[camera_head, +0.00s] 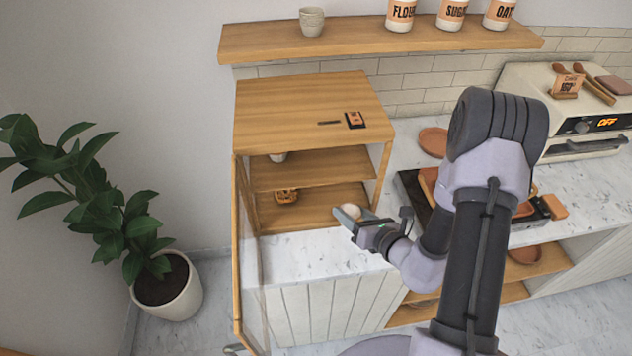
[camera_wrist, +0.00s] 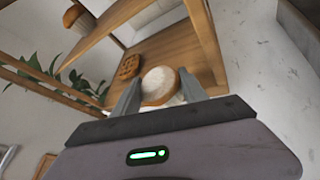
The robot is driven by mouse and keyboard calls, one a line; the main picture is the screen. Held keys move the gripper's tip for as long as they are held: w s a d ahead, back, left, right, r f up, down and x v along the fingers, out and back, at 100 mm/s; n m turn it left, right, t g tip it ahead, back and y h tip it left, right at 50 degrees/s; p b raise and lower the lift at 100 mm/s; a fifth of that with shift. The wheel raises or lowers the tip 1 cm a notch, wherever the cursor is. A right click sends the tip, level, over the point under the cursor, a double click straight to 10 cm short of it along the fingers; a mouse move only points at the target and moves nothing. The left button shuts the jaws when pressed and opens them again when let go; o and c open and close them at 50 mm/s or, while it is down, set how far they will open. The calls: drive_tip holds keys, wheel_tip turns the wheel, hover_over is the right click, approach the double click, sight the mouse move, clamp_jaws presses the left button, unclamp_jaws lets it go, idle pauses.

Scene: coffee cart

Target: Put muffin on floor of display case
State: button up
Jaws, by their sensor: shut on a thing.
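The muffin (camera_head: 351,211) is pale-topped, and my gripper (camera_head: 345,217) is shut on it. In the wrist view the muffin (camera_wrist: 159,84) sits between the two fingers (camera_wrist: 160,98). The wooden display case (camera_head: 300,108) stands on the counter with its front open. My gripper holds the muffin at the front right of the case's floor (camera_head: 318,211). I cannot tell whether the muffin touches the floor. A brown waffle-like pastry (camera_head: 286,195) lies on that floor, left of and behind the muffin; it also shows in the wrist view (camera_wrist: 128,66).
The case's glass door (camera_head: 250,270) hangs open at the left. A middle shelf (camera_head: 310,168) above the floor holds a partly hidden item (camera_head: 278,157). A plant (camera_head: 165,280) stands at the left. The case floor between pastry and muffin is clear.

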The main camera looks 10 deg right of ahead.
drive_tip(key=w+a, duration=0.1)
drive_tip(key=w, duration=0.2)
drive_tip(key=w+a, duration=0.2)
drive_tip(key=w, duration=0.2)
drive_tip(key=w+a, duration=0.2)
drive_tip(key=w, duration=0.2)
drive_tip(key=shift+w, duration=0.2)
drive_tip(key=shift+f+b, duration=0.5)
drive_tip(key=shift+f, duration=0.3)
drive_tip(key=shift+s+d, duration=0.1)
drive_tip(key=shift+f, duration=0.1)
drive_tip(key=o, duration=1.5)
